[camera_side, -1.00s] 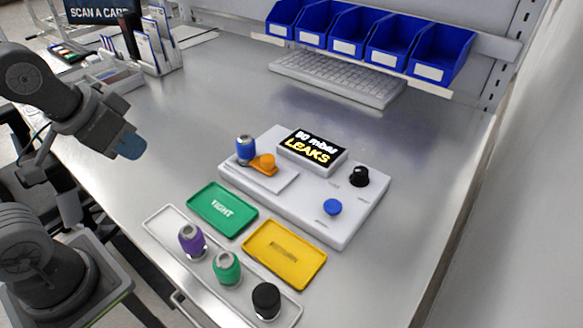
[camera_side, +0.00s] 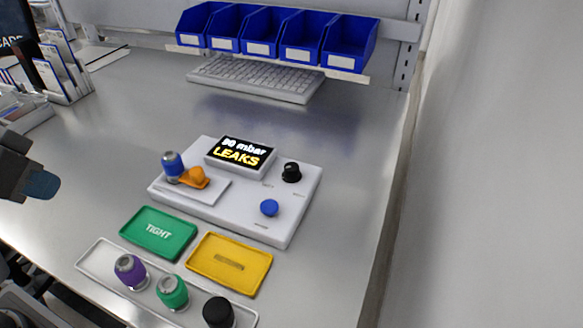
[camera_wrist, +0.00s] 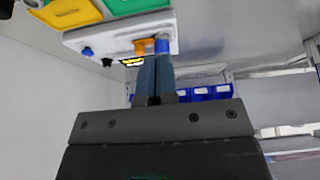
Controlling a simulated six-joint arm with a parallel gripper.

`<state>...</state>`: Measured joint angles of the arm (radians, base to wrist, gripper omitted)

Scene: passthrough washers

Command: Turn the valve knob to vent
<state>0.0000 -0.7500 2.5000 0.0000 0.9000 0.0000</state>
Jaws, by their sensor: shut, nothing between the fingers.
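The valve knob (camera_side: 291,172) is black and sits at the right of a white test unit (camera_side: 285,225). Small labels surround it, too blurred to read. A blue fitting (camera_side: 172,163) stands upright at the unit's left, beside an orange lever (camera_side: 195,177). My gripper (camera_side: 42,185) is at the left edge, well apart from the unit and above the table. In the wrist view its fingers (camera_wrist: 155,72) are together and empty; the knob (camera_wrist: 107,62) shows beyond them.
A round blue button (camera_side: 269,208) sits in front of the knob. A green TIGHT tray (camera_side: 140,222), a yellow tray (camera_side: 228,283) and a white tray (camera_side: 88,262) with purple, green and black fittings lie in front. A keyboard (camera_side: 255,78) and blue bins (camera_side: 345,42) are behind.

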